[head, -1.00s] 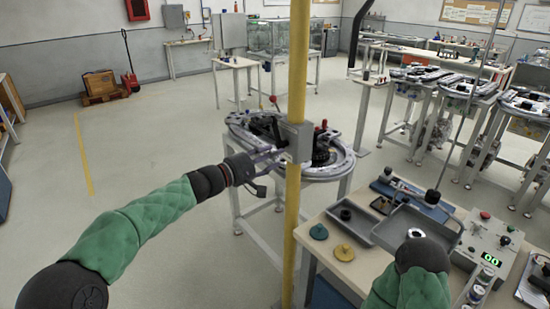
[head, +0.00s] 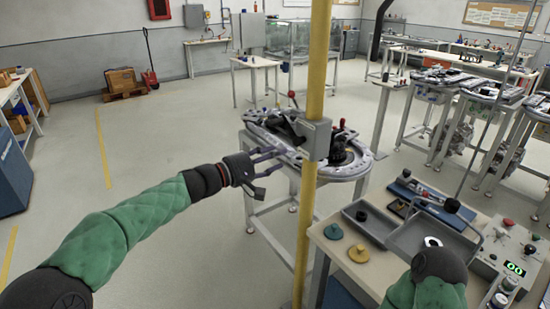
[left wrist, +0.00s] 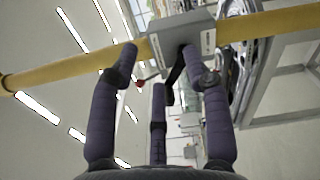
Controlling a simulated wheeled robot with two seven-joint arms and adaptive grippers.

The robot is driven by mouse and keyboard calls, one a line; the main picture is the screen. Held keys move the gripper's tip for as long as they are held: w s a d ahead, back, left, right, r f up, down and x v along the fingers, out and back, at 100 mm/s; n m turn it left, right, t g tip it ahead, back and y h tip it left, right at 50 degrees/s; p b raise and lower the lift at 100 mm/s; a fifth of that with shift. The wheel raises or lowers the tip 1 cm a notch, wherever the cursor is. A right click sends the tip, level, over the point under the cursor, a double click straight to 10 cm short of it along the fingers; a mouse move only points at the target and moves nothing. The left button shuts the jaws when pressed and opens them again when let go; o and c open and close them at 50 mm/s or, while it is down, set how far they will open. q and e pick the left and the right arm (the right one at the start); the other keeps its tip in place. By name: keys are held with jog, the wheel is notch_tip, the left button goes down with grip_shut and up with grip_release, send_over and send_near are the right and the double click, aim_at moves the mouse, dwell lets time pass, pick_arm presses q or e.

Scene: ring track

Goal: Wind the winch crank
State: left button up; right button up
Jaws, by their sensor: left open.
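A grey box (head: 316,140), which looks like the winch housing, is fixed to a yellow post (head: 318,60). In the left wrist view the box (left wrist: 184,36) sits across the post (left wrist: 265,25) beyond my fingers. A dark arm (left wrist: 176,68) and a red knob (left wrist: 140,84) show beside it; I cannot tell for certain that they are the crank. My left gripper (head: 272,165) is open and empty, left of the post and slightly below the box. The fingers appear apart from the box, though depth is hard to judge. My right gripper is out of sight beyond my right wrist.
The ring track (head: 358,168) stands on a frame behind the post. A workbench (head: 340,246) at the lower right holds a grey tray (head: 408,240), yellow and green discs, and a control box (head: 500,248) with a green display.

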pick_arm(q)
jog(key=shift+b, duration=0.3)
jog(key=shift+a, duration=0.1)
jog(key=v, duration=1.1)
jog(key=shift+s+a, duration=0.25)
jog(key=shift+a, duration=0.05)
